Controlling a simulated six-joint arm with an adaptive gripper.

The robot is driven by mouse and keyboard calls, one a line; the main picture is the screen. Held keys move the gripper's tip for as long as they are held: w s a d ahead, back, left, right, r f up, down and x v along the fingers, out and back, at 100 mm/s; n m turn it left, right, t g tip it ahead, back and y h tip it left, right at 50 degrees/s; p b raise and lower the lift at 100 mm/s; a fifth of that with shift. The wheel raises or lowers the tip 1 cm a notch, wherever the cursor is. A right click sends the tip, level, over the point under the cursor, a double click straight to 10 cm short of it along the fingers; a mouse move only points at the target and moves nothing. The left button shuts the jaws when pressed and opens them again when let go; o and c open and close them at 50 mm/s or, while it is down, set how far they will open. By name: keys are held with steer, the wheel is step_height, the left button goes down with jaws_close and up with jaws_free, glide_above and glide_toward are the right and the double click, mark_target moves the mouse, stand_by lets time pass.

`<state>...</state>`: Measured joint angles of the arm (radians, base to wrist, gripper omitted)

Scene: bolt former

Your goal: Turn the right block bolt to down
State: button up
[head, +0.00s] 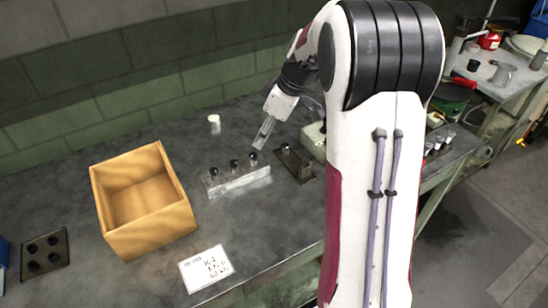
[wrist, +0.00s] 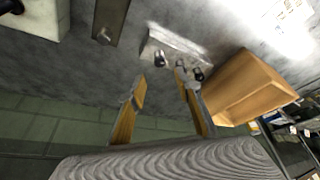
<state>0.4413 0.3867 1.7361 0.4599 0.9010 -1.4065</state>
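A pale metal block (head: 240,183) stands on the grey bench with three black-knobbed bolts in a row. The right block bolt (head: 252,157) is the one closest to my gripper (head: 263,137). The knobs look raised above the block, but their exact turn is too small to tell. In the wrist view the block (wrist: 178,40) lies beyond my fingers, and the knob at the left of its row (wrist: 160,58) appears to be the right bolt. My gripper (wrist: 164,83) is open and empty, tilted above and behind the bolts, apart from them.
A dark plate with a small knob (head: 294,163) lies right of the block. An open wooden box (head: 180,217) stands at left. A white cup (head: 214,124) is behind, a written card (head: 206,268) in front. A dark plate with several holes (head: 44,254) lies far left.

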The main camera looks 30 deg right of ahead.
steer(key=s+a+m+g, duration=0.1)
steer(key=s+a+m, duration=0.1)
steer(key=s+m, duration=0.5)
steer(key=shift+s+a+f+h, duration=0.15)
steer(key=shift+s+h, duration=0.25)
steer(key=shift+s, duration=0.6)
steer(key=shift+m, duration=0.4)
stand_by(0.4)
